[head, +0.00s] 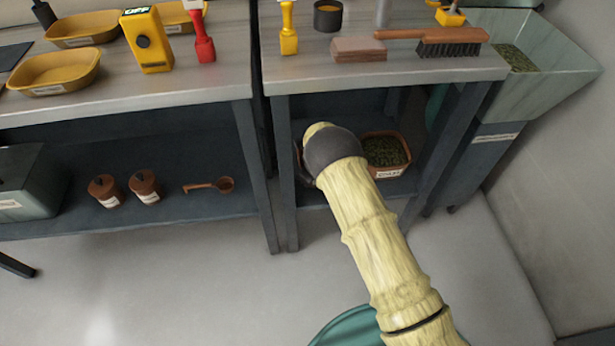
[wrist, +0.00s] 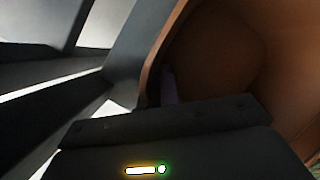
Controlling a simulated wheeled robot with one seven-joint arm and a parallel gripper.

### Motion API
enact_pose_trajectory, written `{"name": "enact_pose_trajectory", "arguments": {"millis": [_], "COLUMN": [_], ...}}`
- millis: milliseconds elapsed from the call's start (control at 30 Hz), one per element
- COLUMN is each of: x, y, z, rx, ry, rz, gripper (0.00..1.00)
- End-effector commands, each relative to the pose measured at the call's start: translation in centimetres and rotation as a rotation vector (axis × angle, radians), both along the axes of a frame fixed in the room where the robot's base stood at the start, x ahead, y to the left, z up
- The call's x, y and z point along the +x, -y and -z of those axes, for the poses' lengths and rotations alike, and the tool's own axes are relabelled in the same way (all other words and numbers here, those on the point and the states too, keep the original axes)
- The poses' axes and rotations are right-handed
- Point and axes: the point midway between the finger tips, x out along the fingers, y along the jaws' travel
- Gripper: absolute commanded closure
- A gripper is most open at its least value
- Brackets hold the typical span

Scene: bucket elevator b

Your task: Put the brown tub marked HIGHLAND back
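A brown tub (head: 405,150) with green contents and a white label sits on the lower shelf of the right-hand bench in the head view. Its label is too small to read surely. My arm crosses in front of it. My gripper (head: 308,168) is at the tub's left, mostly hidden behind my wrist. In the wrist view a brown surface (wrist: 225,50), seemingly the tub, fills the right side very close. One finger (wrist: 168,86) shows dimly against it. I cannot tell whether the fingers are closed on the wall.
Bench legs (head: 257,170) and the steel top (head: 390,72) frame the shelf opening. A brush (head: 450,45) and a block (head: 358,48) lie above. A grey bin (head: 545,60) stands right. The left shelf holds two lidded brown jars (head: 105,190) and a scoop (head: 222,184).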

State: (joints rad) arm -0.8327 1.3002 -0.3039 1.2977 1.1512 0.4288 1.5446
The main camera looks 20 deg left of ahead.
Motion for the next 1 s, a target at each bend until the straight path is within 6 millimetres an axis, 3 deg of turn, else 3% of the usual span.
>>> {"name": "enact_pose_trajectory", "arguments": {"millis": [33,100,367,533,1000], "x": [0.0,0.0,0.0,-0.1,-1.5], "y": [0.0,0.0,0.0,0.3,2.9], "z": [0.0,0.0,0.0,-1.1,-9.2], "rx": [0.000,0.000,0.000,0.000,0.002], "ry": [0.000,0.000,0.000,0.000,0.001], "rz": [0.000,0.000,0.000,0.001,0.002], "gripper": [0.86,0.75,0.75,0.75,0.75]}}
